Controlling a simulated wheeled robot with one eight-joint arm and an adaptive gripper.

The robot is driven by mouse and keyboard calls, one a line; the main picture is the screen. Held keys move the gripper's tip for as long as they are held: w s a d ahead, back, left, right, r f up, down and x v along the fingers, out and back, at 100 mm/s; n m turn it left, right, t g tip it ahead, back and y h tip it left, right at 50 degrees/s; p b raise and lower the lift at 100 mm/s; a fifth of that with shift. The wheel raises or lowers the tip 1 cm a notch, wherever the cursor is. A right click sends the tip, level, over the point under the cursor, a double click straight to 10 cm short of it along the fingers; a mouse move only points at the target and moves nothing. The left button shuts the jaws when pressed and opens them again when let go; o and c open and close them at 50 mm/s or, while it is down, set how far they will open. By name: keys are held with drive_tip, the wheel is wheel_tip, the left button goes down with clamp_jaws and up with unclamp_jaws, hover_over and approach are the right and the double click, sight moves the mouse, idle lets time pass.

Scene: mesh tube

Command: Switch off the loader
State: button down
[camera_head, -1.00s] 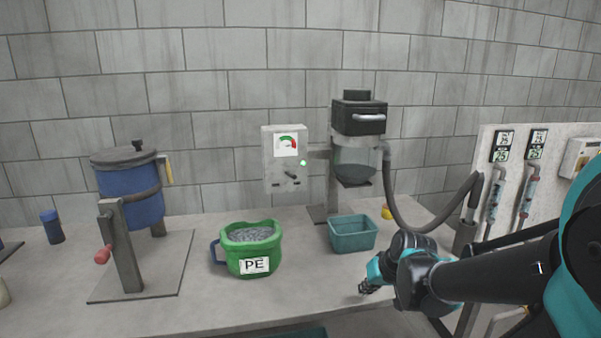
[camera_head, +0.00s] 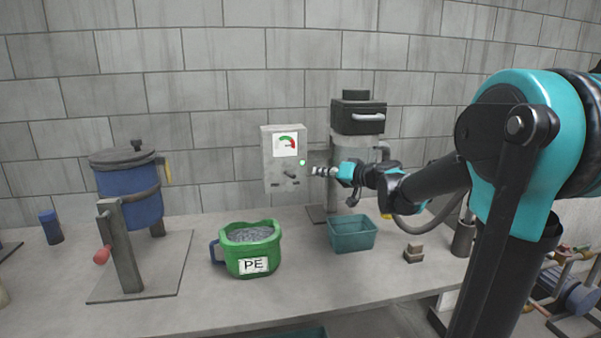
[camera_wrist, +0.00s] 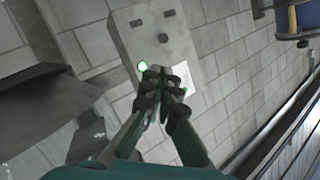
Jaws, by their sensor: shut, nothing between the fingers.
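The loader's grey control box (camera_head: 270,172) hangs by the back wall, with a red-green dial (camera_head: 286,143), a small dark lever switch (camera_head: 290,174) and a lit green lamp (camera_head: 302,162). The loader (camera_head: 359,117) stands to its right, its black top above a vessel partly hidden by my arm. My gripper (camera_head: 315,171) is shut and empty, just right of the box at about the switch's height. In the wrist view my fingertips (camera_wrist: 165,80) appear over the box (camera_wrist: 155,42) beside the green lamp (camera_wrist: 143,65). I cannot tell whether they touch the box.
A teal bin (camera_head: 352,235) stands below my forearm. A green PE container (camera_head: 250,252) of grey granules stands in front of the box. A blue lidded drum on a stand (camera_head: 130,195) is at left. Small brown blocks (camera_head: 413,253) lie right of the bin. The bench's front middle is clear.

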sight(290, 175)
drive_tip(key=x, duration=1)
